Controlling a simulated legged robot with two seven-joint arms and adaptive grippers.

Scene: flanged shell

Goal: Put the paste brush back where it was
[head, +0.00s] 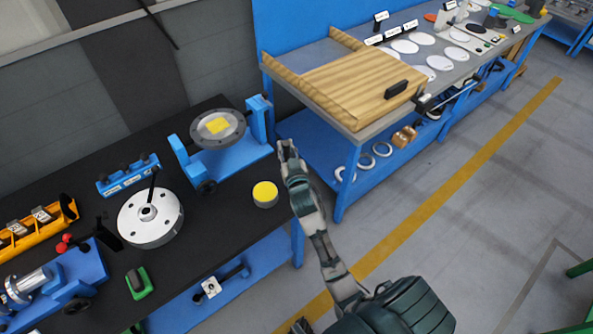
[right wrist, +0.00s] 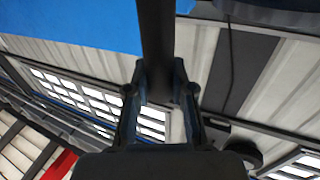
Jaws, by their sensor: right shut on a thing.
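My right gripper (head: 287,152) is just off the right end of the black bench, by the blue fixture. In the right wrist view my right gripper (right wrist: 158,92) is shut on a dark bar, apparently the handle of the paste brush (right wrist: 156,38); its bristles are out of that view, and I cannot make the brush out in the head view. A round yellow-topped pot (head: 265,194) stands on the bench below and left of the gripper. A grey flanged disc (head: 205,138) with a yellow patch sits in the blue fixture (head: 228,166).
A white flanged cover (head: 150,232) with a dark upright handle, a blue rack (head: 128,175), an orange bin (head: 36,236) and a green-black item (head: 139,283) crowd the bench. A second table carries a wooden board (head: 355,85). Bare bench (head: 222,212) lies left of the pot.

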